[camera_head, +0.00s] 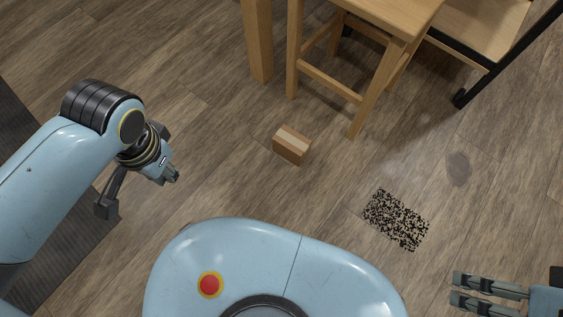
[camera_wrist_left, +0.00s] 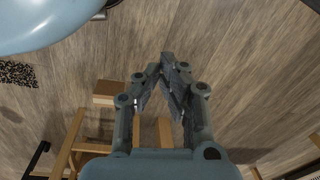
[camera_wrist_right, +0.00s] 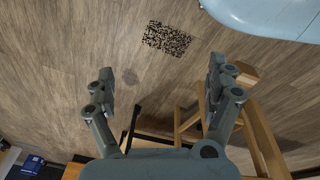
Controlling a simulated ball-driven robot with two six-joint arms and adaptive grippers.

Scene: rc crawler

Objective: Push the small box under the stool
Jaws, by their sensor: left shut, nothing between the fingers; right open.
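The small brown box (camera_head: 292,145) lies on the wooden floor in the head view, just in front of the wooden stool (camera_head: 325,80) and outside its legs. My left gripper (camera_head: 174,176) is shut and empty, well to the left of the box. In the left wrist view the box (camera_wrist_left: 108,93) shows left of the fingers (camera_wrist_left: 166,62), beside the stool. My right gripper (camera_head: 456,289) is open and empty at the lower right. In the right wrist view the box (camera_wrist_right: 244,72) is partly hidden behind a finger of the gripper (camera_wrist_right: 172,78).
A black speckled patch (camera_head: 396,220) and a dark round spot (camera_head: 458,168) mark the floor. A thick wooden leg (camera_head: 257,42) stands left of the stool. A chair (camera_head: 485,40) with a black frame is behind right. The floor between my left gripper and the box is clear.

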